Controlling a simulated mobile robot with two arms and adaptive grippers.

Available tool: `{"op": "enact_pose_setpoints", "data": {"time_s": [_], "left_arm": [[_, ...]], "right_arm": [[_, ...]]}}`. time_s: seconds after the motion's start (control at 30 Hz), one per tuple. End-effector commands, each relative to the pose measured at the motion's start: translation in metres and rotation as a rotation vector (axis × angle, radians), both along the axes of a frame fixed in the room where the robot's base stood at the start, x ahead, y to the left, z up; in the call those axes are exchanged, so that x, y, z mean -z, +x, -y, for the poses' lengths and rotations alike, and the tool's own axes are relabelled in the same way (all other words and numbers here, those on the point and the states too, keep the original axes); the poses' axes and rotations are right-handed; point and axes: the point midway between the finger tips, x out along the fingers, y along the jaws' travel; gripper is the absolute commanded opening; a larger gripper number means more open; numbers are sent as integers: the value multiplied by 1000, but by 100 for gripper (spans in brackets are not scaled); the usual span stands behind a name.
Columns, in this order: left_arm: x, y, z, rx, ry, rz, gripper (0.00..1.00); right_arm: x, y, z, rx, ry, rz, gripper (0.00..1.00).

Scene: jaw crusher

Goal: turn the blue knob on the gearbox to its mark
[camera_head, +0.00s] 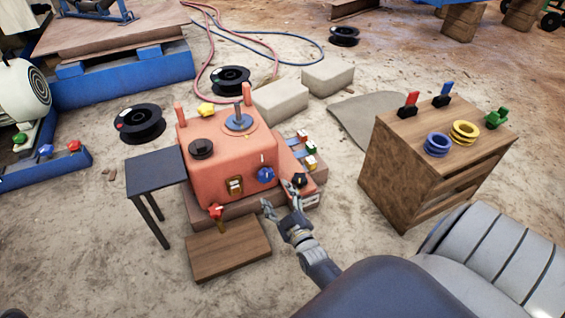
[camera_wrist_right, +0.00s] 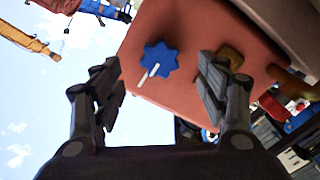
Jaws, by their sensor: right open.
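The blue knob (camera_head: 265,174) is on the front face of the orange-red gearbox (camera_head: 212,150), near its right side. A short white mark sits just above the knob in the head view. In the right wrist view the knob (camera_wrist_right: 159,60) is a lobed blue disc with a white line on it, between the open fingers and beyond their tips. My right gripper (camera_head: 279,200) is open and empty, in front of the gearbox and below right of the knob, apart from it. My left gripper is not in view.
A black star knob (camera_head: 299,180) sits right of the blue knob. A red star knob (camera_head: 215,211) stands in front, above a wooden board (camera_head: 228,250). A dark side table (camera_head: 155,172) is at left. A wooden crate (camera_head: 400,190) with rings stands at right. Bare ground lies between gearbox and crate.

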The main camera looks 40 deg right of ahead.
Motion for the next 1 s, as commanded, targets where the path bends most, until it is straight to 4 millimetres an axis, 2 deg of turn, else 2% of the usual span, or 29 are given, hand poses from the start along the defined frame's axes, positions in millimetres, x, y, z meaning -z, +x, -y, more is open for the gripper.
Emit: {"op": "enact_pose_setpoints", "data": {"time_s": [0.1,0.3,0.87,0.97,1.0], "left_arm": [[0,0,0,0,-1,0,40],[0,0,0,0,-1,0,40],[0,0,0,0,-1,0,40],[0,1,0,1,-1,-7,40],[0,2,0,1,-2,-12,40]], "right_arm": [[0,-19,-5,1,1,-1,68],[-1,-32,-8,-1,1,1,68],[-1,-33,-8,0,0,2,68],[-15,-29,-13,-13,5,31,68],[-28,-26,-18,-24,9,58,68]]}}
